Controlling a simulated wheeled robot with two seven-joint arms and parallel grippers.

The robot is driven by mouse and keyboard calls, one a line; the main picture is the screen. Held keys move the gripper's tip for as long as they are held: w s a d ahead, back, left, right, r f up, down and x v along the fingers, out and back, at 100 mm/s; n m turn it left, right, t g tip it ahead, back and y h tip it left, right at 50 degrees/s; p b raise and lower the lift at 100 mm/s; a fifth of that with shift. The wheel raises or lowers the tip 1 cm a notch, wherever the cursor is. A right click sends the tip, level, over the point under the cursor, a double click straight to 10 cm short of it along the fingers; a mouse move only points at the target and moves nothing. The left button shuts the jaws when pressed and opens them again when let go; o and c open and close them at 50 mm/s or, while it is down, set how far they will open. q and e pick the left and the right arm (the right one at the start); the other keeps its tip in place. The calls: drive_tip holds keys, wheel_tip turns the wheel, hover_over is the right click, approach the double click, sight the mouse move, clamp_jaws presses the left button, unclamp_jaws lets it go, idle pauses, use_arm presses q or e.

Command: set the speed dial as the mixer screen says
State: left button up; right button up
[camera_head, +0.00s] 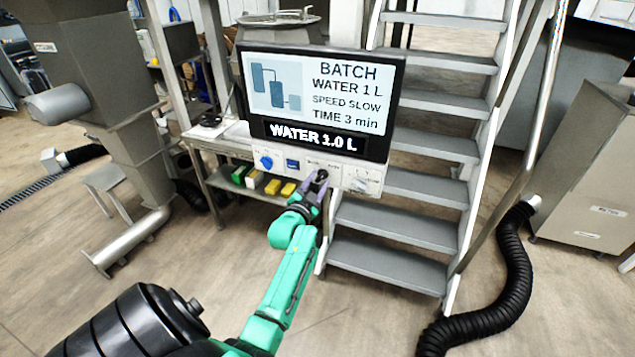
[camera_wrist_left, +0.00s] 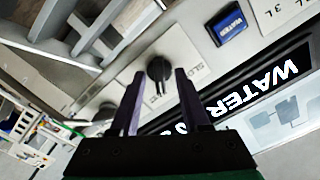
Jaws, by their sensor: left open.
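The mixer screen (camera_head: 345,85) reads BATCH, WATER 1 L, SPEED SLOW, TIME 3 min, with WATER 1.0 L in a band below. The panel (camera_head: 345,172) under it carries a black dial (camera_head: 321,174). In the left wrist view the dial (camera_wrist_left: 159,68) has a pointer bar, and a partly hidden label beginning "SLO" (camera_wrist_left: 197,70) is to its right. My left gripper (camera_head: 313,186) is open at the panel. In the left wrist view its fingertips (camera_wrist_left: 160,76) are either side of the dial; contact cannot be told. My right gripper is out of view.
A blue knob (camera_head: 266,162) and a blue WATER button (camera_wrist_left: 229,25) are on the same panel. Metal steps (camera_head: 400,215) stand right of the panel. Yellow and green items (camera_head: 272,187) lie on a low shelf. A black hose (camera_head: 500,290) runs along the floor.

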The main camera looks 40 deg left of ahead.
use_arm(q)
drive_tip(key=shift+s+d, duration=0.1)
clamp_jaws()
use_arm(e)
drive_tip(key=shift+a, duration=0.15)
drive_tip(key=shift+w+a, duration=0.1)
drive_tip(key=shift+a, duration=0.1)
use_arm(q)
drive_tip(key=shift+n, duration=0.3)
drive_tip(key=shift+r+n+p, duration=0.1)
drive_tip(key=shift+n+p, duration=0.25)
drive_tip(key=shift+n, duration=0.85)
drive_tip(key=n+p, duration=0.1)
drive_tip(key=n, duration=0.8)
drive_tip(key=shift+p, duration=0.3)
drive_tip(key=shift+n, duration=1)
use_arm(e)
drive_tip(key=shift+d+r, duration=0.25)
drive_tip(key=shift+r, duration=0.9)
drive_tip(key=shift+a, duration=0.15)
